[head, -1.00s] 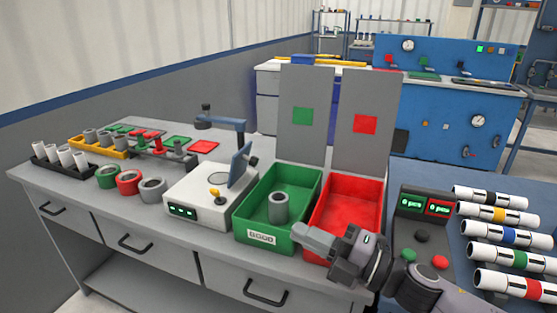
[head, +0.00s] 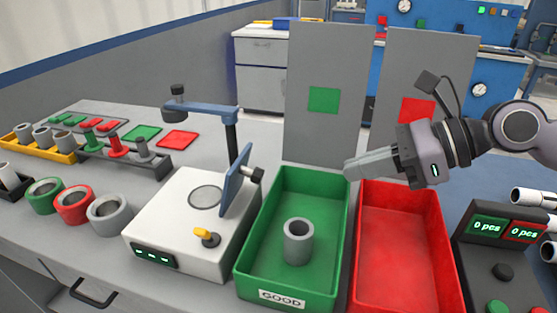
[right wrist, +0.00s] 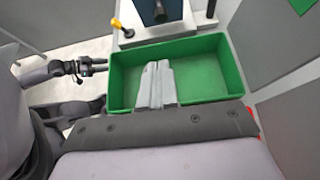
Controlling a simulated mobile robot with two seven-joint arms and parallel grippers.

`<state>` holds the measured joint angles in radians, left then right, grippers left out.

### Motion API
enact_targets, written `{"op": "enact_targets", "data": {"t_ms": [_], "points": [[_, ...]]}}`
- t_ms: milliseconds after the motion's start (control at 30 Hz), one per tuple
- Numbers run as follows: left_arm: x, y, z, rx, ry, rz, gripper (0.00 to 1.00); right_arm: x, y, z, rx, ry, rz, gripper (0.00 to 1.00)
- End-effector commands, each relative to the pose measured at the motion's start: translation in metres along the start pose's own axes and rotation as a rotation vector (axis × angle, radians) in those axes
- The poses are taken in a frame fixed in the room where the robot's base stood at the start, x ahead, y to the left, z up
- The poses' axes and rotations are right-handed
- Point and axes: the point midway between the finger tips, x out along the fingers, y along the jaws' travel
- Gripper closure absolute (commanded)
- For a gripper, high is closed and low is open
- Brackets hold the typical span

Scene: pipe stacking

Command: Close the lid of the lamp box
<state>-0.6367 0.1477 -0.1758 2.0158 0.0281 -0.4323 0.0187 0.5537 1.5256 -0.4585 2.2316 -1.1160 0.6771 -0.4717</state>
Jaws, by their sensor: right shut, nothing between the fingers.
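The lamp box looks to be the white box (head: 172,213) with a round disc on top, a yellow-knobbed lever and a green-lit display. A blue panel (head: 234,182) stands tilted up at its right side; I cannot tell for sure that it is the lid. In the right wrist view the white box (right wrist: 177,32) shows only in part, at the top. My right gripper (head: 350,168) is shut and empty, above the back right of the green tray, right of the panel and apart from it. A dark gripper, probably my left (right wrist: 97,66), shows small in the right wrist view; its opening is unclear.
The green tray (head: 256,217) holds a grey pipe piece (head: 298,241). A red tray (head: 401,302) looks empty. Two grey upright boards (head: 326,65) stand behind the trays. A camera arm (head: 210,107) rises behind the white box. Coloured rings (head: 73,204) lie to its left.

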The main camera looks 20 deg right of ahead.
Motion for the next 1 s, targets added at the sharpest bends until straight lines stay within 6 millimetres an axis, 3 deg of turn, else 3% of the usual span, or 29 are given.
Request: {"op": "enact_targets", "data": {"t_ms": [167, 367, 1000], "points": [[-0.001, 0.001, 0.0, 0.001, -0.004, 0.002, 0.57, 0.001, -0.001, 0.0, -0.019, 0.012, -0.008, 1.0], [-0.006, 0.002, -0.003, 0.002, -0.001, 0.003, 0.57, 0.015, -0.001, 0.001, -0.017, 0.009, -0.005, 1.0], [-0.012, -0.004, -0.007, 0.011, -0.003, -0.011, 0.57, 0.098, -0.001, 0.0, -0.015, 0.008, -0.005, 1.0]]}}
